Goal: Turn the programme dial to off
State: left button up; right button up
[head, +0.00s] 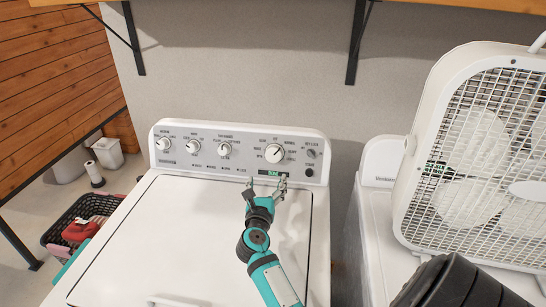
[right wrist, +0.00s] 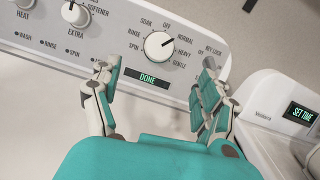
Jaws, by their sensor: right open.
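The programme dial (head: 274,153) is the large white knob on the right of the washer's control panel (head: 184,157). In the right wrist view the dial (right wrist: 159,46) has labels around it, with OFF near the top and NORMAL to its upper right. Its dark mark points to the upper right, seemingly towards NORMAL; the exact setting is hard to tell. My left gripper is out of view.
Several smaller knobs (head: 225,149) sit left on the panel. The washer lid (head: 150,235) is shut and clear. A white fan (head: 480,150) stands on the neighbouring machine (head: 378,215) at right. A basket (head: 62,238) with red cloth is at left. Shelf brackets (head: 357,45) hang above.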

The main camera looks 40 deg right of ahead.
jog(key=b, duration=0.1)
send_near(273, 156)
jog(key=x, duration=0.2)
jog(key=b+x, duration=0.2)
jog(key=x, duration=0.5)
jog(key=shift+f, duration=0.2)
jog(key=shift+w+d, duration=0.1)
jog(key=shift+d, duration=0.1)
jog(key=shift+r, duration=0.15)
jog(key=shift+c, duration=0.3)
jog(key=c, duration=1.1)
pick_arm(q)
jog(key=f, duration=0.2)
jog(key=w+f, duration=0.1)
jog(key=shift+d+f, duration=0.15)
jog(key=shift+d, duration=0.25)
